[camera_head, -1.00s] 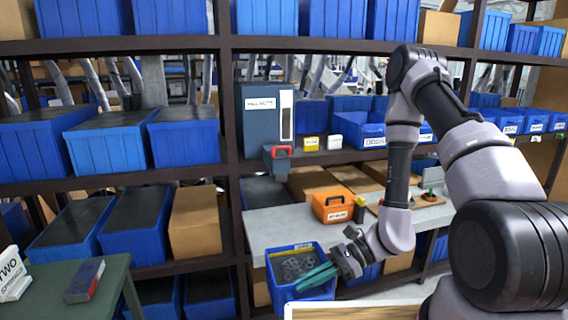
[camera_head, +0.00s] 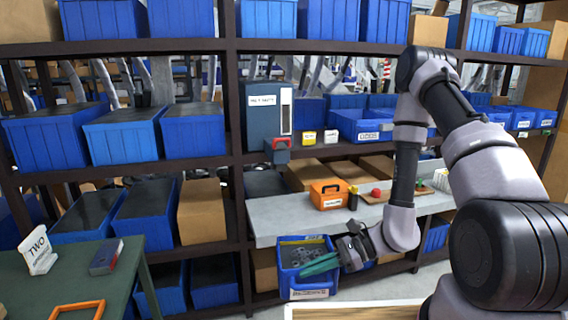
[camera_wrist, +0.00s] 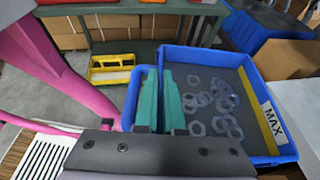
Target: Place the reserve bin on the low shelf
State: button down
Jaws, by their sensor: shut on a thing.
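The reserve bin (camera_head: 306,292) is a blue open bin with grey ring-shaped parts inside and a white label on its front. It hangs in front of the grey worktop at the lower middle of the head view. My gripper (camera_head: 322,264), with green fingers, is shut on the bin's wall. The wrist view shows the green fingers (camera_wrist: 160,104) on either side of that wall, with the bin (camera_wrist: 262,62) to their right. A yellow strip and a MAX label show inside it. Which low shelf is meant, I cannot tell.
Shelving with blue bins fills the background. The grey worktop (camera_head: 282,222) holds an orange case (camera_head: 329,194). A yellow tray (camera_wrist: 110,68) shows in the wrist view.

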jog(key=w+d+r+m+t+h, duration=0.35)
jog(key=w+d+m+t, duration=0.35)
jog(key=w+d, duration=0.55)
jog(key=w+d+r+m+t+h, duration=0.3)
jog(key=w+d+r+m+t, duration=0.45)
jog(key=w, duration=0.75)
notch_tip(320, 180, up, 10)
jog(key=w+d+m+h, duration=0.1)
jog(key=w+d+h, duration=0.1)
jog(key=h, duration=0.1)
jog(key=shift+w, duration=0.1)
